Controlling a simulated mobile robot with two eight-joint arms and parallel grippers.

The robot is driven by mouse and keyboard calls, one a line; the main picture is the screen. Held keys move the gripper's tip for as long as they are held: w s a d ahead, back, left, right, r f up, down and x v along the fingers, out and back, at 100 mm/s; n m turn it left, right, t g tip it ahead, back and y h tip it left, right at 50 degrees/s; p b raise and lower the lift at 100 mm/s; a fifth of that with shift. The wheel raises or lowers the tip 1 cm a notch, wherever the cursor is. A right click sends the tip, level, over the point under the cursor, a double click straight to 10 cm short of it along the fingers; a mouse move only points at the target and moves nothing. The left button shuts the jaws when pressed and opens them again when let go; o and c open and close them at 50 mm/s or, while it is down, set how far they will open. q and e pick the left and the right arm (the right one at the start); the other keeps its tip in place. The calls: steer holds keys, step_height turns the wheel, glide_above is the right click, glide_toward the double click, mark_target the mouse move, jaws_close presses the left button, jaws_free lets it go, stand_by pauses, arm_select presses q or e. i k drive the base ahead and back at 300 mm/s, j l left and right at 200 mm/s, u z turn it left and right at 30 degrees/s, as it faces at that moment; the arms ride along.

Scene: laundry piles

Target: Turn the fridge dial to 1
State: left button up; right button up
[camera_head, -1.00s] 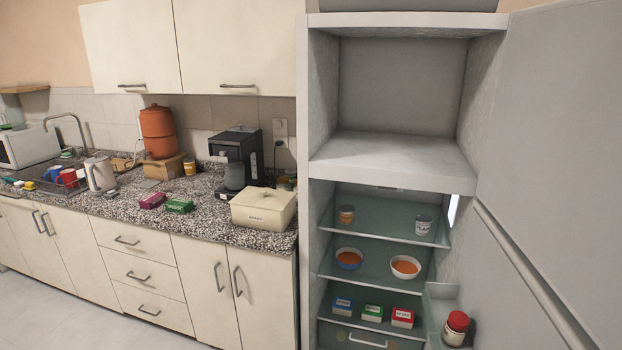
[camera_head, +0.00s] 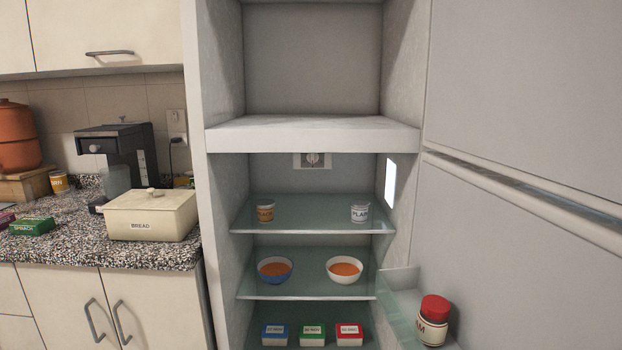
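The fridge (camera_head: 310,136) stands open in front of me, with its freezer compartment above and its glass shelves below. The fridge dial (camera_head: 312,160) is a small round knob on a pale plate at the top of the back wall of the lower compartment, just under the freezer floor. Its markings are too small to read. Neither of my grippers is in the head view.
The open door (camera_head: 520,215) fills the right side, with a red-lidded jar (camera_head: 433,320) in its door shelf. Cups and bowls (camera_head: 345,269) stand on the glass shelves, small boxes (camera_head: 312,335) below. A bread box (camera_head: 150,215) sits on the left counter (camera_head: 60,252).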

mark_target(312, 157)
steer(key=j+z, duration=0.1)
steer(key=z, duration=0.35)
steer(key=i+j+z, duration=0.2)
steer(key=j+z, duration=0.2)
steer(key=j, duration=0.25)
steer(key=i+j+z, duration=0.2)
steer(key=j, duration=0.15)
steer(key=j+z, duration=0.15)
steer(key=j, duration=0.9)
